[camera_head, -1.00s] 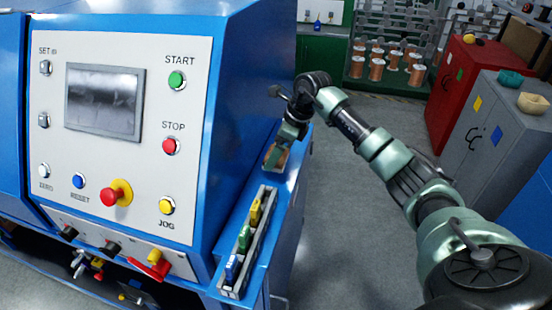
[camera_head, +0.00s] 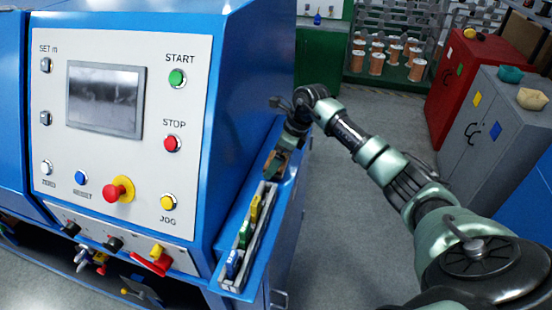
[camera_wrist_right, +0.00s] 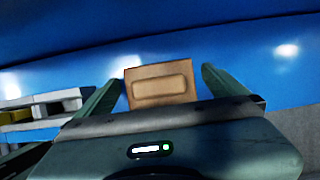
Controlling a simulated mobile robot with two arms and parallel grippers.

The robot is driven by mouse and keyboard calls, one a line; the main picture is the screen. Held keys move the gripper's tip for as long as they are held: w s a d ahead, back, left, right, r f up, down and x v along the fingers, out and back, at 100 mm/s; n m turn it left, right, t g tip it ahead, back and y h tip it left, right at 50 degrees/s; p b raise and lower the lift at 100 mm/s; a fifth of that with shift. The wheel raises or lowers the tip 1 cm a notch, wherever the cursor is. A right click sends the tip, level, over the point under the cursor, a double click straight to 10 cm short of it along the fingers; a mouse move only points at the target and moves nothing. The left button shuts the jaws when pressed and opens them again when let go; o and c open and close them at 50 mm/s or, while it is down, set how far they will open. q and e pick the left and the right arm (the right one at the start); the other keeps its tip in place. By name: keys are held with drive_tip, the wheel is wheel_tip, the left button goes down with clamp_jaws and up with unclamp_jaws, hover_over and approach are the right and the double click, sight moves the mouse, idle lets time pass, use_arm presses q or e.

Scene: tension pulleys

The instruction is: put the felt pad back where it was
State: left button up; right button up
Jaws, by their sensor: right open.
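A tan, square-edged piece with a rounded oblong on its face, which looks like the felt pad (camera_wrist_right: 161,84), shows between my right fingers in the wrist view. In the head view it is small, on the blue ledge past the far end of the slotted tray, and partly hidden by the gripper. My right gripper (camera_head: 277,163) is open over that spot, one finger on each side of the piece; the fingers do not appear closed on it. Whether they touch it I cannot tell. My left gripper is not in view.
The narrow tray (camera_head: 262,207) on the blue ledge holds yellow, green and blue pieces, close to my right gripper. The blue machine (camera_head: 253,110) with its control panel (camera_head: 150,70) rises to the left. Grey floor (camera_head: 340,240) is free to the right, before the grey cabinet (camera_head: 490,130).

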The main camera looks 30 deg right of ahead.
drive_tip(key=b+v, duration=0.3)
drive_tip(key=v, duration=0.9)
drive_tip(key=shift+a+f, duration=0.1)
drive_tip(key=shift+f, duration=0.1)
